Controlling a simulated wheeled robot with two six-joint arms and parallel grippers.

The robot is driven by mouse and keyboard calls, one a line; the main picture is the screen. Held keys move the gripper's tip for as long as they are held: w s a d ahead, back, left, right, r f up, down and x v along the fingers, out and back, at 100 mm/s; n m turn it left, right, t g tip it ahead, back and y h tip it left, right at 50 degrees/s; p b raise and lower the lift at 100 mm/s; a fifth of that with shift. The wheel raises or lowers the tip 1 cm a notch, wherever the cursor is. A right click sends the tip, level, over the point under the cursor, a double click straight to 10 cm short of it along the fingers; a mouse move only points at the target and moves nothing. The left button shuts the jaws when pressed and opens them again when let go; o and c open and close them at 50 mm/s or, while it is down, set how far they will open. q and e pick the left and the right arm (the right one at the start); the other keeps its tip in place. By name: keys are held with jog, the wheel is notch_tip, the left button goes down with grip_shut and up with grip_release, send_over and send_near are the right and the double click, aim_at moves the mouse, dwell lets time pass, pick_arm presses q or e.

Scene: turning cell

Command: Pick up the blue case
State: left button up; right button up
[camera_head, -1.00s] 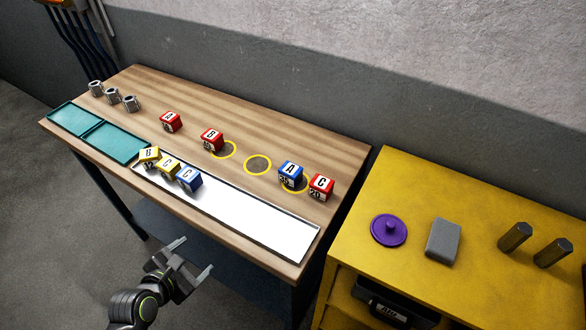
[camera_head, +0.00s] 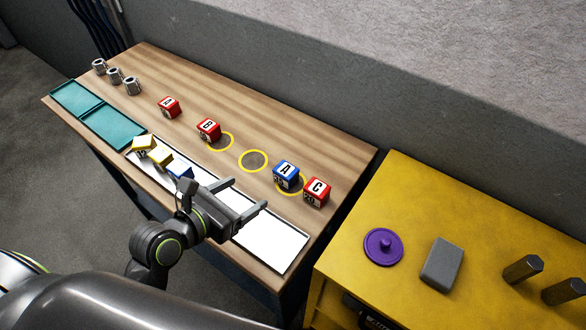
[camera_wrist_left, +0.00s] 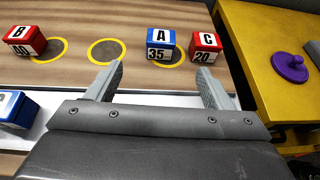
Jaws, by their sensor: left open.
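A blue case (camera_head: 286,176) with a white top lettered A stands on the wooden table, on the rightmost yellow ring. It also shows in the left wrist view (camera_wrist_left: 162,47), marked 35, beyond and between my fingertips. A second blue case (camera_head: 180,173) sits on the white tray, partly hidden by my gripper; a blue case also shows at the left edge of the left wrist view (camera_wrist_left: 17,109). My left gripper (camera_head: 249,194) is open and empty above the tray, its fingers pointing toward the A case without touching it. My right gripper is not in view.
A red case C (camera_head: 317,192) stands close right of the A case. Red cases B (camera_head: 208,130) and A (camera_head: 169,108) stand further left. Yellow cases (camera_head: 152,152) lie on the white tray (camera_head: 272,243). The middle yellow ring (camera_head: 253,161) is empty.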

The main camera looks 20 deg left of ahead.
pick_arm(q)
send_near(281, 174)
jog(key=shift+w+d, duration=0.2)
jog(key=shift+w, duration=0.55)
jog(key=x, duration=0.4)
jog(key=shift+f, duration=0.1)
jog(key=shift+w+d+f, duration=0.1)
jog(key=shift+w+f, duration=0.1)
jog(key=shift+w, duration=0.15)
jog(key=shift+p+x, duration=0.4)
jog(key=shift+x, duration=2.25)
jog(key=shift+s+f, duration=0.15)
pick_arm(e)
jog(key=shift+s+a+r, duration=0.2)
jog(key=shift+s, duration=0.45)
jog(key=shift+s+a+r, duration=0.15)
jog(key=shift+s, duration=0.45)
pick_arm(q)
jog(key=c, duration=1.2)
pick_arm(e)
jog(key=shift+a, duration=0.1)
